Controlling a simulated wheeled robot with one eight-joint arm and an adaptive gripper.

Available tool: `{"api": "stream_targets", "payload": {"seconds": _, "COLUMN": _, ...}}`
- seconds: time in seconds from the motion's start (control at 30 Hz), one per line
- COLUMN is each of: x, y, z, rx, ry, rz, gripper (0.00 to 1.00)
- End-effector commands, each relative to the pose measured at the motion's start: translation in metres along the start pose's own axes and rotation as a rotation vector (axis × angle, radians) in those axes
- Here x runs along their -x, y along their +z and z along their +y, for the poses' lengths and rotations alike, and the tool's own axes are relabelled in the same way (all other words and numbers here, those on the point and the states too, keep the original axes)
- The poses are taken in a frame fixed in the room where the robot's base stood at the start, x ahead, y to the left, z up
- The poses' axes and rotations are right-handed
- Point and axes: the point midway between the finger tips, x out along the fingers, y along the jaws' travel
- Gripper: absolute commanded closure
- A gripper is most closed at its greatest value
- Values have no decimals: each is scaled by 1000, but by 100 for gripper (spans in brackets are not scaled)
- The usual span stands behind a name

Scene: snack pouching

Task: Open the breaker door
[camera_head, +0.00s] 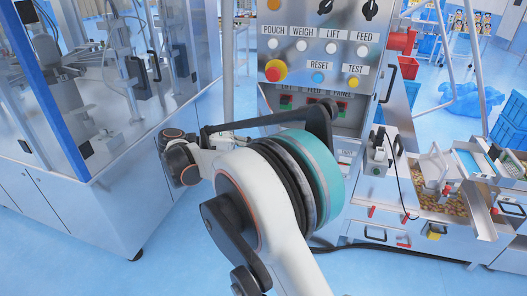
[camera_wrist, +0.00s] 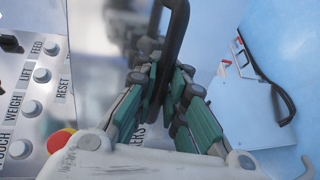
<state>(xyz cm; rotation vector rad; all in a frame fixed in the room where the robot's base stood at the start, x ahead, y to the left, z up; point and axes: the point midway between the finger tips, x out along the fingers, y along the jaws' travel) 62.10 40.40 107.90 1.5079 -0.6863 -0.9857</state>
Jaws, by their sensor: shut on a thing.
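In the wrist view my gripper (camera_wrist: 165,88) has its green-padded fingers closed around a black bar handle (camera_wrist: 176,28), which runs up and out of the top of the picture. A label ending in "ERS" shows partly behind the fingers. In the head view a row of red and green switches (camera_head: 285,103) shows in a dark recess below the button panel (camera_head: 318,40), with labels for lift, feed and panel. I cannot tell the breaker door's angle.
The button panel also shows in the wrist view (camera_wrist: 30,85), close beside my gripper, with its red and yellow stop button (camera_wrist: 60,139). A glass-walled machine (camera_head: 130,80) stands left. A feed station with snack pieces (camera_head: 445,203) stands right. Blue floor (camera_head: 165,265) is clear at front left.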

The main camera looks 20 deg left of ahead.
Motion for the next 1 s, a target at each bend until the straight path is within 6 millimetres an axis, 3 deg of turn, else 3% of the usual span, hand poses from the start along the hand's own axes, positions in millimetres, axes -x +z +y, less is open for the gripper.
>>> {"api": "stream_targets", "payload": {"seconds": 0.27, "x": 0, "y": 0, "z": 1, "rx": 0, "ry": 2, "rz": 1, "gripper": 100}}
{"api": "stream_targets", "payload": {"seconds": 0.3, "x": 0, "y": 0, "z": 1, "rx": 0, "ry": 2, "rz": 1, "gripper": 85}}
{"api": "stream_targets", "payload": {"seconds": 0.4, "x": 0, "y": 0, "z": 1, "rx": 0, "ry": 2, "rz": 1, "gripper": 69}}
{"api": "stream_targets", "payload": {"seconds": 0.77, "x": 0, "y": 0, "z": 3, "rx": 0, "ry": 1, "rz": 1, "gripper": 69}}
{"api": "stream_targets", "payload": {"seconds": 1.0, "x": 8, "y": 0, "z": 37, "rx": 0, "ry": 2, "rz": 1, "gripper": 69}}
